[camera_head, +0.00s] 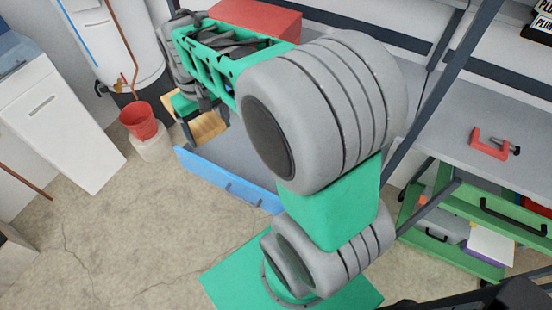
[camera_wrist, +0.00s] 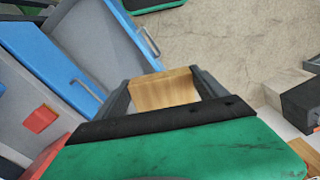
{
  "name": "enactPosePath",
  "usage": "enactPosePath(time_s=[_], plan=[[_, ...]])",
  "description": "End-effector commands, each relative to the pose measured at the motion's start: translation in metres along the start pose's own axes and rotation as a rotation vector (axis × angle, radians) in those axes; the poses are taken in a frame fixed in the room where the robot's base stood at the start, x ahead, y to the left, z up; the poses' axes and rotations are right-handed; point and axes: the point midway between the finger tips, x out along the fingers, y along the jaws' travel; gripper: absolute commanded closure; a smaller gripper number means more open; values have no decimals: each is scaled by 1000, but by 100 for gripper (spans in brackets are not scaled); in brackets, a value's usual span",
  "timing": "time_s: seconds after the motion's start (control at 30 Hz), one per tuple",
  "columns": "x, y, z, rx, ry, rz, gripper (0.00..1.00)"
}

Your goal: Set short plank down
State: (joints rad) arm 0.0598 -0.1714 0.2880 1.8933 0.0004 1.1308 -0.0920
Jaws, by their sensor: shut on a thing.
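The short plank (camera_wrist: 163,92) is a light wooden block. In the wrist view it sits between the two dark fingers of my gripper (camera_wrist: 165,86), which is shut on it. In the head view the plank (camera_head: 208,127) shows at the end of my arm, by the left end of an open blue drawer (camera_head: 228,182). My arm hides part of this area, and my gripper (camera_head: 190,118) is only partly seen there. The plank appears held up in the air; I cannot tell its exact height.
A red box (camera_head: 258,17) is behind my arm. A red clamp (camera_head: 488,145) lies on the right bench. Open floor (camera_head: 110,220) is at front left.

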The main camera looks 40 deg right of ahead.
Motion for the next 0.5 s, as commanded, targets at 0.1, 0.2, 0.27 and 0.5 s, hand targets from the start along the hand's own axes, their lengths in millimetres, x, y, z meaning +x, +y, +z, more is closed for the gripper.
enactPosePath(time_s=[0.1,0.2,0.27,0.5], plan=[[61,47,6,-29,-3,-1,72],[112,96,18,-74,-3,-1,72],[143,127,29,-105,-3,-1,72],[270,234,102,-241,-2,-2,72]])
